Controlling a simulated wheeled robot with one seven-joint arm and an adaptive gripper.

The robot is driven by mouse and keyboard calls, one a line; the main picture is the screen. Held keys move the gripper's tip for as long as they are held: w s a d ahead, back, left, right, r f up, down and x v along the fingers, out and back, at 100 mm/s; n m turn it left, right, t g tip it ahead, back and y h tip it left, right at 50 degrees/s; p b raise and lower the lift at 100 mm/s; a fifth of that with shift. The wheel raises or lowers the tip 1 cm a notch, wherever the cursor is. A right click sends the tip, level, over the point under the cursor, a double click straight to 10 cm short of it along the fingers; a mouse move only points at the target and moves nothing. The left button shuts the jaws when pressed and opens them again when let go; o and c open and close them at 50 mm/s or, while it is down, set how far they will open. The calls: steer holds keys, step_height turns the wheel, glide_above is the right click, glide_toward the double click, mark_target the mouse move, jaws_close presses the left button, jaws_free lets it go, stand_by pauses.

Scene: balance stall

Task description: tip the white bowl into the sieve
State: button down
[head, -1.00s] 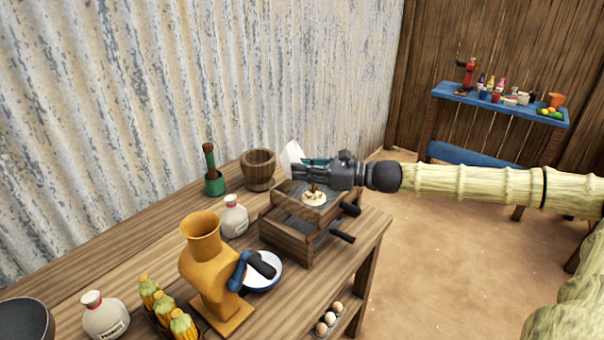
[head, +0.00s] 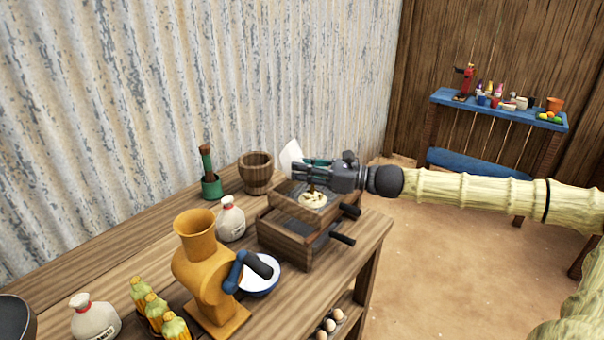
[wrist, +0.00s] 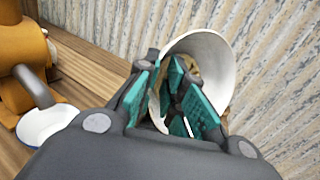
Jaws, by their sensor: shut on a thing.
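My gripper (head: 312,172) is shut on the white bowl (head: 290,157), which is tipped steeply on its side above the sieve. In the wrist view the bowl (wrist: 205,55) stands between the teal finger pads (wrist: 172,95), with some brownish stuff inside it. The sieve (head: 283,203) is the upper of two stacked wooden frames with dark handles. A pale heap (head: 313,200) lies in it under the gripper, with a brown stream just above.
A wooden mortar (head: 256,172), a green pot with a pestle (head: 211,187) and a white jar (head: 231,219) stand left of the sieve. A yellow grinder (head: 198,268) stands in front, with a blue-rimmed bowl (head: 261,289) beside it. Corrugated metal rises behind.

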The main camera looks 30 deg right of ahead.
steer(key=shift+s+d+f+m+t+y+b, duration=0.2)
steer(key=shift+d+f+m+t+y+b, duration=0.3)
steer(key=shift+b, duration=3.5)
steer(key=shift+s+d+f+m+t+y+b, duration=0.25)
steer(key=shift+t+y+b, duration=0.45)
steer(key=shift+b, duration=3.25)
